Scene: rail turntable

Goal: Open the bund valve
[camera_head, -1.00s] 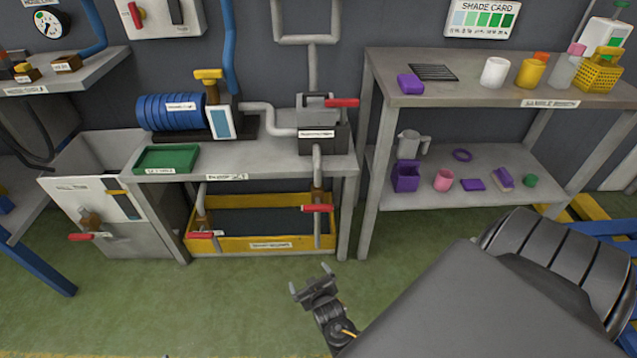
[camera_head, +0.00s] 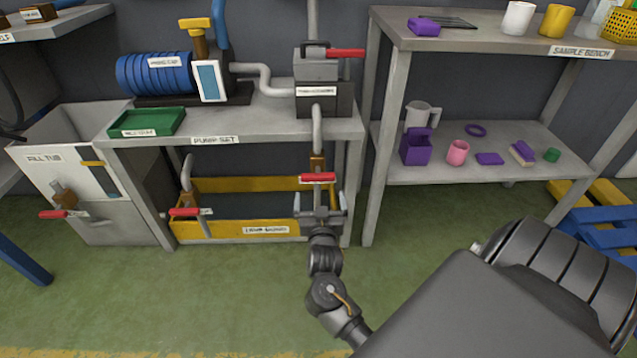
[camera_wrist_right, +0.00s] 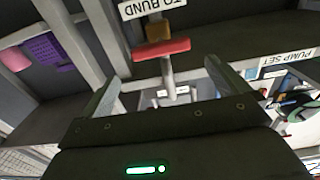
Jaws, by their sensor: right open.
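The valve with a red bar handle (camera_head: 318,178) and a brass body (camera_head: 317,162) sits on a grey pipe above the right end of the yellow tray (camera_head: 203,230). In the right wrist view its red handle (camera_wrist_right: 161,49) lies crosswise beside a sign (camera_wrist_right: 150,8) reading "TO BUND". My right gripper (camera_head: 319,208) is open and empty. It is just below the handle in the head view, its fingers spread to either side. In the wrist view the handle is ahead of the fingertips (camera_wrist_right: 163,80), and no contact shows. My left gripper is out of view.
Another red-handled valve (camera_head: 184,211) stands at the tray's left end, and one (camera_head: 54,214) is on the fill tub. The pump table (camera_head: 260,125) overhangs the tray, its right leg close to my gripper. The green floor (camera_head: 190,295) in front is clear.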

